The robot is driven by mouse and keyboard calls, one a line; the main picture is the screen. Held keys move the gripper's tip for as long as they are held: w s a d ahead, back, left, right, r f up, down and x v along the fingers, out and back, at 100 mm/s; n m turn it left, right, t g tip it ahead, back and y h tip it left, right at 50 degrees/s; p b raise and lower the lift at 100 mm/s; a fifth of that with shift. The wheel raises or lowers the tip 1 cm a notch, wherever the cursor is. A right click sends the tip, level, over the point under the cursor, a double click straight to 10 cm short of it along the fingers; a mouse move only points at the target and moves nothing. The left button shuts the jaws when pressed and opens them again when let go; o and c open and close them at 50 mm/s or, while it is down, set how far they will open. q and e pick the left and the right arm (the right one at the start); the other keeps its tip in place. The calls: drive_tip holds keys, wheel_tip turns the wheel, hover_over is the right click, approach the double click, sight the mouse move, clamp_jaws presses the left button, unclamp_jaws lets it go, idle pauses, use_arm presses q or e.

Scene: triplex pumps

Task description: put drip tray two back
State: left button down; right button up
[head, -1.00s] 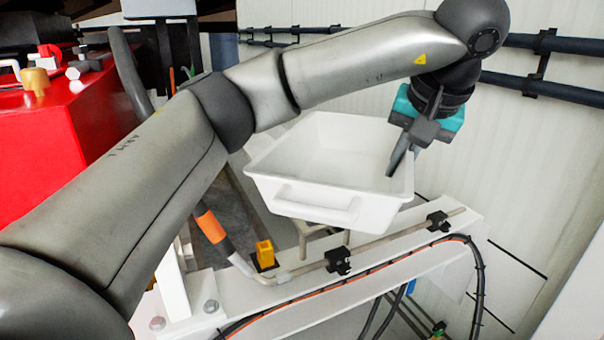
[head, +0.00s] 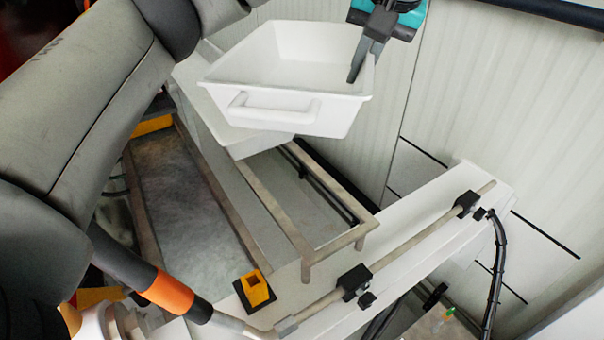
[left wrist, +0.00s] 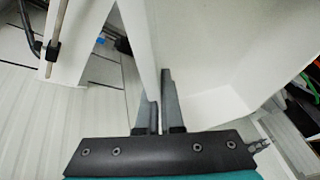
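In the left wrist view the two fingers (left wrist: 158,118) stand on either side of the white tray wall (left wrist: 152,62). The tray looks roughly level and empty. Below it is a metal rail frame (head: 285,218) with an open, bare near end. My right gripper is not in view.
Another white tray-like box (head: 245,146) shows partly behind and below the held tray. A white beam (head: 425,240) with a pipe, black clamps (head: 354,282) and cables runs along the front. A yellow block (head: 255,288) stands by the frame's near corner. A ribbed wall (head: 490,110) stands behind.

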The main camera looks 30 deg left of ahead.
use_arm(q)
wheel_tip(320, 180, down, 19)
drive_tip(key=shift+s+f+p, duration=0.1)
drive_tip(key=shift+s+p, duration=0.05)
drive_tip(key=shift+p, duration=0.65)
drive_tip(key=shift+f, duration=0.3)
drive_tip(key=shift+d, duration=0.1)
drive_tip(key=shift+f, duration=0.15)
drive_tip(key=c, duration=1.1)
unclamp_jaws()
